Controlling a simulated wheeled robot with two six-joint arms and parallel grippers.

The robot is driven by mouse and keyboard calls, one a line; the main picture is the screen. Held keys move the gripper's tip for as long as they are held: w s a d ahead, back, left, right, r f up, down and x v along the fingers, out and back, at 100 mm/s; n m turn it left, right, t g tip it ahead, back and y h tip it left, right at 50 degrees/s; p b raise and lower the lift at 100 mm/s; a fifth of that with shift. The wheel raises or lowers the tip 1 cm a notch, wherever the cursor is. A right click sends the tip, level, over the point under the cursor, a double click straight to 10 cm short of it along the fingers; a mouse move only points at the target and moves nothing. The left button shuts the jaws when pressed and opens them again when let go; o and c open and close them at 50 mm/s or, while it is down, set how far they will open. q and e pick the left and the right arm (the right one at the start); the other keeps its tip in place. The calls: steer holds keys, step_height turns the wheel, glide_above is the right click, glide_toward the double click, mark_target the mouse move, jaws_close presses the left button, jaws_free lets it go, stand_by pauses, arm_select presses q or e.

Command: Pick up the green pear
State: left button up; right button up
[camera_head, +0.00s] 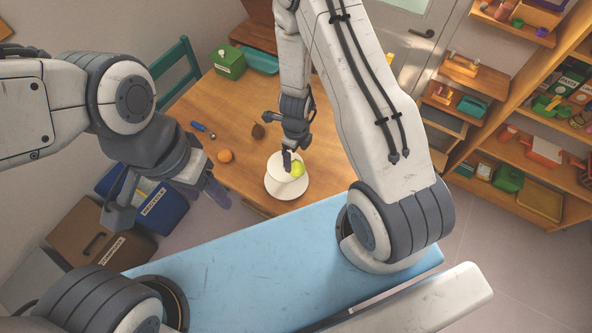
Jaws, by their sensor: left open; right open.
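The green pear (298,169) is a small yellow-green shape in a white bowl (275,173) on a white plate (287,190) near the front edge of the wooden table. My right gripper (287,160) reaches down at the bowl, its fingers beside the pear on the left. It is open; whether a finger touches the pear cannot be told. The gripper hides part of the bowl. My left gripper (166,205) is open and empty, in front of the table at the left, well away from the pear.
On the table (225,190) lie an orange (225,156), a dark brown fruit-like thing (258,131) and a blue-handled tool (198,126). A green box (228,62) and a teal tray (260,61) stand at the back. Bins (158,210) stand at the lower left, shelves (520,150) at the right.

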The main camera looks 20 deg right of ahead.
mark_target(296, 168)
steer(key=shift+s+f+b, duration=0.15)
steer(key=shift+f+b, duration=3.5)
steer(key=shift+f, duration=0.2)
steer(key=shift+r, duration=0.1)
jaws_close()
